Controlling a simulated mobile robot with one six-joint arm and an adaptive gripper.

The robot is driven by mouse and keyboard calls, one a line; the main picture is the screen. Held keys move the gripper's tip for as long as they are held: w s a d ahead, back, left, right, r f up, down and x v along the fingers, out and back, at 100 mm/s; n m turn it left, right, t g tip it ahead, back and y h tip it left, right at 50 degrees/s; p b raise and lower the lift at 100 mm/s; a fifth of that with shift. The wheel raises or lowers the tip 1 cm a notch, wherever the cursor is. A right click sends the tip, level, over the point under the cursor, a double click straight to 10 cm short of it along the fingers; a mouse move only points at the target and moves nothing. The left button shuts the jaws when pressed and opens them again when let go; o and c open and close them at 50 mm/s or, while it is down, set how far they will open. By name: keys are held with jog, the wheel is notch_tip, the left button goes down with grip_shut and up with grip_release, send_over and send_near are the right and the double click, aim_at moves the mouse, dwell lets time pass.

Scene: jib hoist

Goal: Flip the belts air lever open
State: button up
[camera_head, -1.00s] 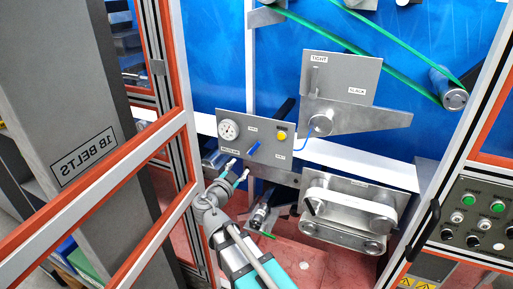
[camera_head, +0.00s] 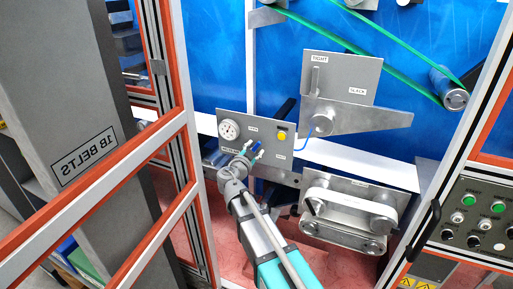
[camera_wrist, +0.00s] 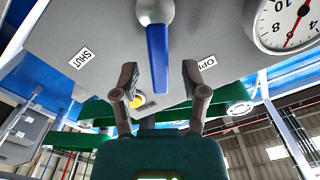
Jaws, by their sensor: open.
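The belts air lever is a blue handle on a grey panel (camera_head: 268,166). In the wrist view the blue lever (camera_wrist: 158,60) hangs from a round silver hub (camera_wrist: 154,11), between a SHUT label (camera_wrist: 80,57) on the left and an OPEN label (camera_wrist: 207,63) on the right. My gripper (camera_wrist: 160,74) is open, one finger on each side of the lever's free end in the picture, with gaps on both sides. I cannot tell how far along the lever the fingers reach. In the head view my gripper (camera_head: 250,150) is at the panel and partly hides the lever.
A pressure gauge (camera_head: 229,129) and a yellow button (camera_head: 282,135) share the panel. A TIGHT/SLACK plate (camera_head: 340,75) is above right, and a belt unit (camera_head: 350,210) below right. An orange-edged door frame (camera_head: 175,80) stands left of my arm.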

jog(key=shift+w+d, duration=0.25)
jog(key=shift+w, duration=0.4)
grip_shut()
